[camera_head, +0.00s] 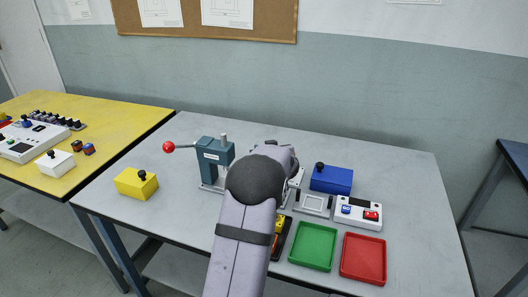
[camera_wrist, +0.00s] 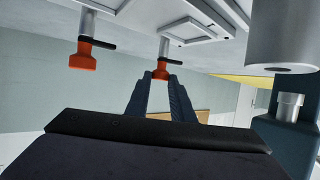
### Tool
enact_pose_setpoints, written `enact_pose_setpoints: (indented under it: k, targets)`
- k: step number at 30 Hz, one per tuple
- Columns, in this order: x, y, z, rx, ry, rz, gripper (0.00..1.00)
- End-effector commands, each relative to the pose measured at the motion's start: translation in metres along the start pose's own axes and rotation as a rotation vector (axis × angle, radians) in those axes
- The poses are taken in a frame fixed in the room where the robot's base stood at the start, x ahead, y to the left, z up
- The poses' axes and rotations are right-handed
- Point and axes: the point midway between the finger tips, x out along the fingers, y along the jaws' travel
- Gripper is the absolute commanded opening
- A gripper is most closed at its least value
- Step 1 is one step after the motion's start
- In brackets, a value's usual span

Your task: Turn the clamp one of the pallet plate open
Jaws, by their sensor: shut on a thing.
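In the wrist view my gripper (camera_wrist: 161,82) is shut on an orange clamp (camera_wrist: 162,62), whose lower part sits between the fingertips. This clamp has a black bar and hangs on a light post from the pale pallet plate (camera_wrist: 195,28), as the view is upside down. A second orange clamp (camera_wrist: 83,60) of the same kind is to its left, apart from the fingers. I cannot tell how far the held clamp is turned. In the head view my arm hides the fingertips and both clamps.
A teal press (camera_head: 212,154) with a red-knobbed lever stands left of my arm. A yellow block (camera_head: 136,185) is farther left. To the right are a blue block (camera_head: 331,180), a button box (camera_head: 358,212), a green tray (camera_head: 314,246) and a red tray (camera_head: 363,259).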

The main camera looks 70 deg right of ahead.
Motion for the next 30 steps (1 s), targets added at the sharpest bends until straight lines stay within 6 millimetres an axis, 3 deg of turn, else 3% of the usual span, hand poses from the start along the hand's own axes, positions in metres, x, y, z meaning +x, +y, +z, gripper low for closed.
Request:
enact_pose_setpoints:
  k: [12, 30]
  targets:
    - [0.0029, -0.0045, 0.0, 0.074, 0.013, 0.198, 0.0]
    - [0.0018, -0.0062, -0.0019, 0.132, 0.013, 0.334, 0.0]
